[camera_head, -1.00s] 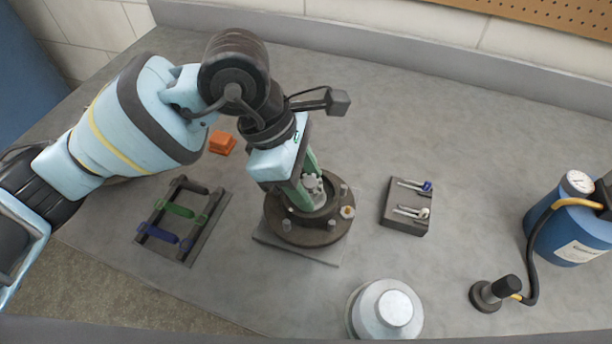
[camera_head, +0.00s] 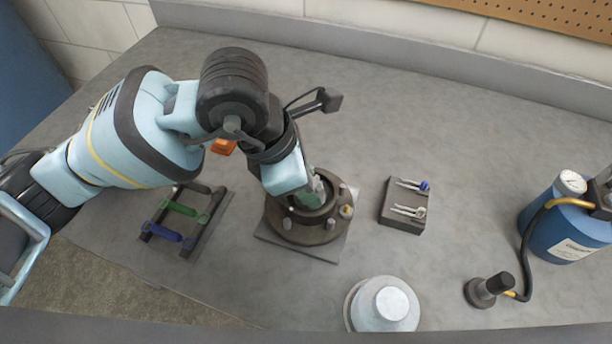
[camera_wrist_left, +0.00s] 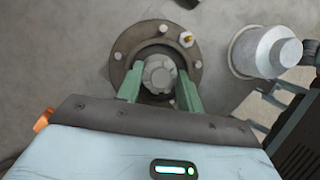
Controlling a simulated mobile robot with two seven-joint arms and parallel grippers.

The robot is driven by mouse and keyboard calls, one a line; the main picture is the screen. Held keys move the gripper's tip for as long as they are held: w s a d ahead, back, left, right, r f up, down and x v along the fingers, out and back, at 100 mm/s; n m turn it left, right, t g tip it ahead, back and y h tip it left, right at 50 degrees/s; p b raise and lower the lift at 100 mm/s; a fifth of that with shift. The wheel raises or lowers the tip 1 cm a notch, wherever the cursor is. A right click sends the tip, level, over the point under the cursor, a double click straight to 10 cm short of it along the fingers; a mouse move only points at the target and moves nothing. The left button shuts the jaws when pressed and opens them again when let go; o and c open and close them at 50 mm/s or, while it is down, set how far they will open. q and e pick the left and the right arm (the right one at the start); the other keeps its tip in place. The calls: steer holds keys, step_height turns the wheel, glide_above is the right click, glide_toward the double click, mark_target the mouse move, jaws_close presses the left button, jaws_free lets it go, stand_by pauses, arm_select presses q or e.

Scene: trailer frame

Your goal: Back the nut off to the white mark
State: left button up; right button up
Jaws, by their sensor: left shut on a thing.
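The nut (camera_wrist_left: 159,73) is a grey lobed piece at the centre of the round dark hub flange (camera_wrist_left: 118,46) in the left wrist view. My left gripper (camera_wrist_left: 158,77) has its green fingers on both sides of the nut and is shut on it. In the head view my left gripper (camera_head: 318,190) reaches down into the hub flange (camera_head: 302,229) and hides most of the nut. Studs stand around the flange, one with a small brass-coloured piece (camera_wrist_left: 186,38). I cannot make out a white mark for certain. My right gripper is not in view.
A rack (camera_head: 206,232) with green and blue tools lies left of the hub. A dark block (camera_head: 393,220) with two pins sits to the right. A grey-white cap (camera_head: 352,310) stands in front, and a blue canister (camera_head: 556,235) with a hose at far right.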

arm_select(q)
steer(key=o, duration=0.7)
steer(key=shift+v, duration=3.9)
steer(key=shift+f, duration=0.1)
